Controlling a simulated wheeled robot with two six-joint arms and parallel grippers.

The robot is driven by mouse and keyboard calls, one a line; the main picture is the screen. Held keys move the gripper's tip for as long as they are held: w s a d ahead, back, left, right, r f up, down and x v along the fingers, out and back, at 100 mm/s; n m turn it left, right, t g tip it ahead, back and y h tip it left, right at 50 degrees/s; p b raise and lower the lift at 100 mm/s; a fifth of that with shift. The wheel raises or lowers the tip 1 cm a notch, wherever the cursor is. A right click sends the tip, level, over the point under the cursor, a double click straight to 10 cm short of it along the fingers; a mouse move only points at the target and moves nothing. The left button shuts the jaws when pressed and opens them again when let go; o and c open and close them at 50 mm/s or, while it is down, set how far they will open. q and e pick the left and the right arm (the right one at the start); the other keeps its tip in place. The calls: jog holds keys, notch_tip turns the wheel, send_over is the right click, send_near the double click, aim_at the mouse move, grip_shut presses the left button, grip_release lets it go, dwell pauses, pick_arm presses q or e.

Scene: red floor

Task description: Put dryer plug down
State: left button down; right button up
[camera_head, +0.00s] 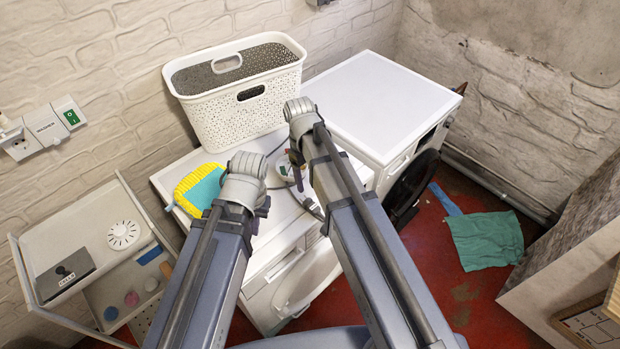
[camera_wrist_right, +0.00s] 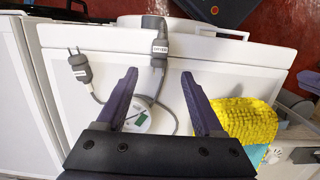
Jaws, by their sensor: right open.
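Two dark grey plugs with white labels are in the right wrist view. One plug (camera_wrist_right: 78,67) lies on the white machine top with its two pins showing. The other plug (camera_wrist_right: 155,42) is at the top's edge, beyond my fingertips. I cannot tell from the labels which is the dryer's. Grey cable runs from them beside a round white disc (camera_wrist_right: 135,115). My right gripper (camera_wrist_right: 162,84) is open above the top, with nothing between its fingers. My left gripper (camera_head: 262,207) is at the front machine's left side in the head view; its fingers are mostly hidden.
A white basket (camera_head: 245,115) stands at the back. A yellow and blue cloth item (camera_head: 195,187) lies left of my left wrist. A second white machine (camera_head: 375,100) is at right. A wall socket panel (camera_head: 45,127) and a trolley (camera_head: 75,235) are at left.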

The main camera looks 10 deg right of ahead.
jog(key=s+a+m+t, duration=0.1)
jog(key=s+a+m, duration=0.2)
jog(key=s, duration=1)
jog(key=shift+a+r, duration=0.15)
jog(key=shift+a, duration=0.5)
jog(key=shift+o, duration=0.5)
jog(key=shift+s, duration=0.1)
